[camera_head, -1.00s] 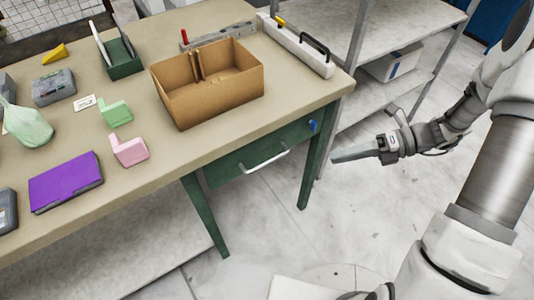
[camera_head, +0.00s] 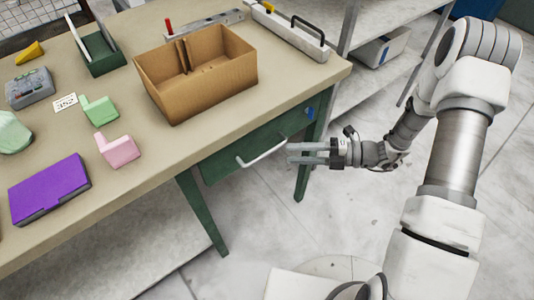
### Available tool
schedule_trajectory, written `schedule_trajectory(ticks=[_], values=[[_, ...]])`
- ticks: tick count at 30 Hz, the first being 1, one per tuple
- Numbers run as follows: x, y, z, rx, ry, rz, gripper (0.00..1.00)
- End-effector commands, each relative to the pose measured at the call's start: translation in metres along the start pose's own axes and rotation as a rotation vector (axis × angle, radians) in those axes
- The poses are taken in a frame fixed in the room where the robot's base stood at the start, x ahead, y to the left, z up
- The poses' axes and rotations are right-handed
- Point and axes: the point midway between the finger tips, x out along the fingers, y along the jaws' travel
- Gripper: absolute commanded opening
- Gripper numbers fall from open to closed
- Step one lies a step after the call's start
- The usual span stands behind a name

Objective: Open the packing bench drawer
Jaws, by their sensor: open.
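The packing bench drawer (camera_head: 225,163) is a green front under the bench top, and it looks shut. Its white bar handle (camera_head: 262,156) runs across the front. My gripper (camera_head: 290,153) is open, with its two fingers pointing left toward the handle's right end. The fingertips appear very close to the handle; I cannot tell whether they touch it. Nothing shows between the fingers. A small blue part (camera_head: 309,112) sits on the bench frame right of the drawer.
The beige bench top (camera_head: 120,180) carries a cardboard box (camera_head: 200,100), a purple case (camera_head: 48,188), pink and green foam pieces and a long white sealer (camera_head: 290,32). A green bench leg (camera_head: 303,180) stands behind my gripper.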

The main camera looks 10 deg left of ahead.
Motion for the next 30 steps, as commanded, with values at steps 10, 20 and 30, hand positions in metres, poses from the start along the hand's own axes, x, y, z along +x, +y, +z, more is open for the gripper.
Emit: schedule_trajectory(ticks=[10, 20, 30], values=[[0.066, -0.001, -0.001, -0.001, 0.003, 0.0, 0.45], [0.082, 0.0, 0.0, -0.001, 0.0, -0.001, 0.45], [0.081, 0.0, 0.0, -0.001, 0.0, -0.001, 0.12]])
